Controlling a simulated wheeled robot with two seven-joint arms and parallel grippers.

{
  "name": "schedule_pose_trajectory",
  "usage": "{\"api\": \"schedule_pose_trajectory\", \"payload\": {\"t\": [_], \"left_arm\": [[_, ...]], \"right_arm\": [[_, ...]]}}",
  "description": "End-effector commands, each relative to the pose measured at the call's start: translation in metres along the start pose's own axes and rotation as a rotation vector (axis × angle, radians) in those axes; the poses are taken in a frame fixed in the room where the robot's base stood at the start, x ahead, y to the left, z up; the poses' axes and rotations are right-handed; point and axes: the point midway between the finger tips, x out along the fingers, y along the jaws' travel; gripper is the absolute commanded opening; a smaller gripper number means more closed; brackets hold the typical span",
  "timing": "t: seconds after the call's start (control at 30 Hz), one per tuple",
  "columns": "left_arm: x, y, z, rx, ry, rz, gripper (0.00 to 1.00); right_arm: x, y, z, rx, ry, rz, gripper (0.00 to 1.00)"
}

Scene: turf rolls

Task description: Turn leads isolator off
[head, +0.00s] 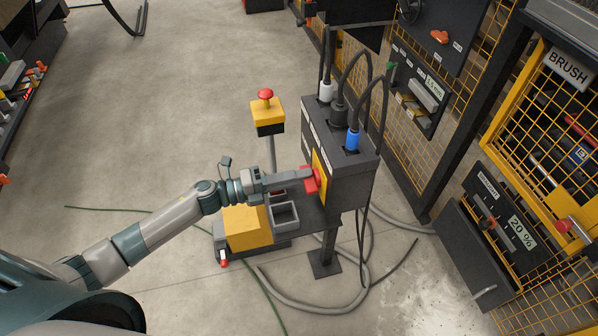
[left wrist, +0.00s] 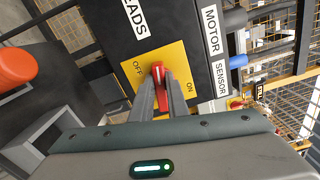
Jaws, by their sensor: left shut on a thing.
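The leads isolator is a red handle (head: 310,181) on a yellow plate (head: 320,174), on the side of a dark grey box (head: 345,180). In the left wrist view, the plate (left wrist: 182,62) is marked OFF on the left and ON at lower right, below a LEADS label. My left gripper (head: 301,178) reaches in from the left. In the left wrist view, its fingers (left wrist: 163,88) are shut on the red handle (left wrist: 158,71), one on each side. The fingers hide part of the handle, so I cannot tell its exact setting. My right gripper is out of view.
White, black and blue plugs (head: 353,139) with cables stand on the box top. A yellow post box with a red button (head: 266,94) stands behind my arm. A grey tray (head: 285,215) and a yellow block (head: 247,227) sit below. Hoses lie on the floor.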

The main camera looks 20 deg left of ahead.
Motion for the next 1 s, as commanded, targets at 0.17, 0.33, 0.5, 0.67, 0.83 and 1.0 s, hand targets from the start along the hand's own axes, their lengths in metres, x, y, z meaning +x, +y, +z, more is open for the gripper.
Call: {"api": "schedule_pose_trajectory", "payload": {"t": [0.17, 0.33, 0.5, 0.67, 0.83, 1.0], "left_arm": [[-0.001, 0.0, 0.001, -0.114, -0.001, 0.002, 0.0], [0.0, 0.002, 0.001, -0.181, -0.001, 0.001, 0.0], [-0.001, 0.003, 0.001, -0.213, -0.002, 0.001, 0.0], [-0.001, 0.003, 0.0, -0.218, -0.002, 0.001, 0.0], [0.0, 0.003, 0.0, -0.218, -0.002, 0.001, 0.0], [0.0, 0.003, 0.0, -0.217, -0.002, 0.001, 0.33]], "right_arm": [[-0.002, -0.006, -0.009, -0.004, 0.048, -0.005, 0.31], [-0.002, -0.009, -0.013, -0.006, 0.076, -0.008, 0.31], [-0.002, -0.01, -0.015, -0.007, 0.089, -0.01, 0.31], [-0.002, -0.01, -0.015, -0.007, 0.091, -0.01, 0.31], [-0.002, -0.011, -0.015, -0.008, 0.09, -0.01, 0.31], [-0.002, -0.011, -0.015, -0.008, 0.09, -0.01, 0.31]]}}
